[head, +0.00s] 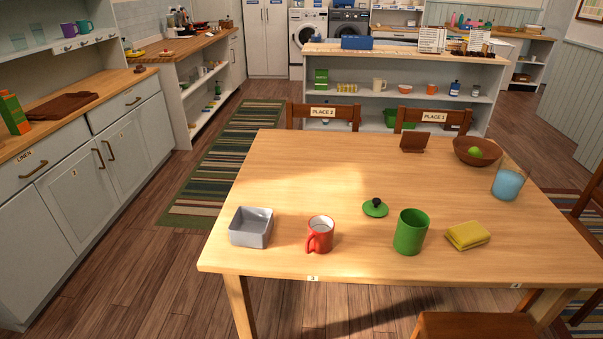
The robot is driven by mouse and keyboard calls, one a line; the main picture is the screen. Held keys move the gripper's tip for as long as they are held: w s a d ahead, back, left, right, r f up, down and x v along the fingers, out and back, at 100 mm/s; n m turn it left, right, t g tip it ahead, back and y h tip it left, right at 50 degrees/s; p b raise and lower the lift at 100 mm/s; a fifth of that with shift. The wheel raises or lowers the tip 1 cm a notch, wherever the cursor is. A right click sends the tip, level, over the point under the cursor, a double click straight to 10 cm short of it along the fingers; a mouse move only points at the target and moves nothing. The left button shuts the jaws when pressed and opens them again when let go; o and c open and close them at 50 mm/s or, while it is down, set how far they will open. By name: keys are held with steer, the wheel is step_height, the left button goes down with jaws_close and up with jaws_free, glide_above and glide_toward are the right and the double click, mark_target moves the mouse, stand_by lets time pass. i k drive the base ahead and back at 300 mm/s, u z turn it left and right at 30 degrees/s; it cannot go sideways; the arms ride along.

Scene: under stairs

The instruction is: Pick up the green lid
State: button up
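The green lid (375,209) lies flat on the wooden table (310,172). It is a small green disc with a dark round knob on top. A green canister (411,231) stands upright to its right and nearer the front edge, apart from it. A red mug (320,234) stands to the lid's left and nearer the front. Nothing covers the lid. My gripper is not in view.
A grey square tray (250,240) sits at the table's left front. A folded yellow cloth (467,235) lies right of the canister. A blue glass (508,183) and a brown bowl (477,155) with a green fruit stand farther right. The table's middle is clear.

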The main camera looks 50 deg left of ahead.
mark_target(375, 209)
steer(key=u, duration=1.45)
